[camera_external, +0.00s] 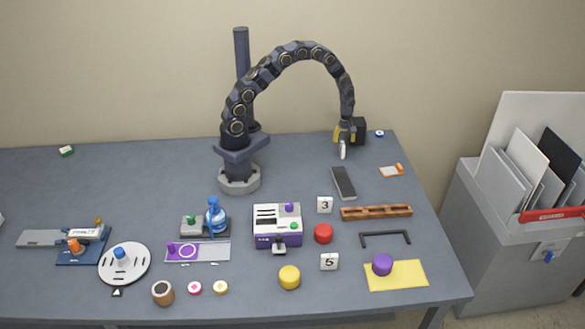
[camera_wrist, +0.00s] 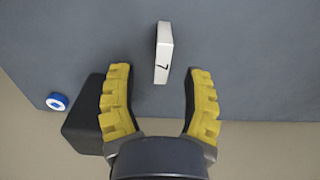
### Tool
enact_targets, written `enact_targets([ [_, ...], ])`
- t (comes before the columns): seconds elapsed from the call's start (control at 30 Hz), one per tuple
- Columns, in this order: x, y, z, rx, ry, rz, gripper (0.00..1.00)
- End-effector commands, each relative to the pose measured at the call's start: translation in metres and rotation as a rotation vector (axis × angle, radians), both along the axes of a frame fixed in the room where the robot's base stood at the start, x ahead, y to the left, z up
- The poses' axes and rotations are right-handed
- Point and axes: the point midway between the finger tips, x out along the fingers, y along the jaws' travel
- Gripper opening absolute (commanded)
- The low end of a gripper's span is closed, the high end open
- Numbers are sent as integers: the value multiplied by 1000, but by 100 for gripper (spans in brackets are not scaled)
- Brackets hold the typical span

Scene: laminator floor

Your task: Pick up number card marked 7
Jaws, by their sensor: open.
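The number card marked 7 (camera_wrist: 163,52) is a white upright block, seen nearly from above in the wrist view. It stands on the table just beyond my fingertips, in line with the gap between them. My gripper (camera_wrist: 160,72) has two yellow ridged fingers, spread open with nothing between them. In the external view my gripper (camera_external: 344,140) hangs low at the table's back right. The white card (camera_external: 342,150) shows just below it, its number not readable there.
A blue and white round piece (camera_wrist: 57,101) lies left of my gripper in the wrist view. In the external view, a dark flat slab (camera_external: 343,183), card 3 (camera_external: 325,204) and card 5 (camera_external: 329,261) are nearer the front. An orange-and-white piece (camera_external: 391,171) lies to the right.

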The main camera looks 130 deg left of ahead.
Motion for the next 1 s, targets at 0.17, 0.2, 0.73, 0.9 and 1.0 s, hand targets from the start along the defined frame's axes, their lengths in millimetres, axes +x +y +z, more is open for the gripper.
enact_targets([
  [0.17,-2,-3,-24,-6,3,-1,49],
  [0.2,-2,-3,-31,-5,2,-1,49],
  [0.73,-1,-2,-46,0,0,-3,0],
  [0.9,-1,-2,-46,-1,1,-3,0],
  [1.0,-1,-2,-47,-1,1,-3,0],
])
